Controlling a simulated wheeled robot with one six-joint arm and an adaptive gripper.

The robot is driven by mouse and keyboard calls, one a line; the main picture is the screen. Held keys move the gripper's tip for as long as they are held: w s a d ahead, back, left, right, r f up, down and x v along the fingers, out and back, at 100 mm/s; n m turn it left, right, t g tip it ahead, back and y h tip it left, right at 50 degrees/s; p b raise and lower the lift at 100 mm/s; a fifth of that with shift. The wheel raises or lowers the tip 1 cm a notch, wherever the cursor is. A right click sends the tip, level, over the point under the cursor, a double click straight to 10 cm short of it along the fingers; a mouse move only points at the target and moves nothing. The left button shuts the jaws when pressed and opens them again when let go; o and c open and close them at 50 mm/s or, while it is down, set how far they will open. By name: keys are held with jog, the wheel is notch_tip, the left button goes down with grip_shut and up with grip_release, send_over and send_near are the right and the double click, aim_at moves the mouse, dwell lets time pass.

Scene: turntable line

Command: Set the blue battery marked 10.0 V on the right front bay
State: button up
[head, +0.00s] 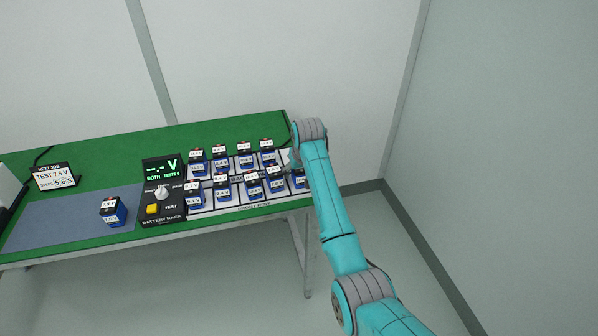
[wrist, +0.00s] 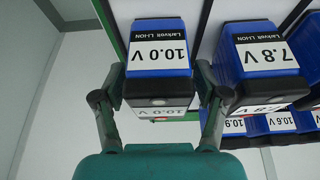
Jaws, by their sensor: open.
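The blue battery marked 10.0 V (wrist: 160,58) sits at the upper left of the wrist view, with a dark cap and a white label. My gripper (wrist: 152,97) is open, its fingers on either side of this battery's capped end; I cannot tell whether they touch it. In the head view my arm reaches to the right end of the bench, and the fingertips are hidden. Blue batteries stand in two rows on pale bays (head: 236,206). The right front corner is partly behind my arm, with a battery (head: 298,179) showing there.
A battery marked 7.8 V (wrist: 262,60) stands close beside the 10.0 V one. A black tester (head: 162,190) with a knob and yellow button is left of the bays. A lone battery (head: 112,211) stands on the grey mat (head: 60,222). A job sign (head: 54,177) stands behind the mat.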

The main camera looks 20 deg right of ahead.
jog(key=v, duration=1.2)
jog(key=shift+s, duration=0.15)
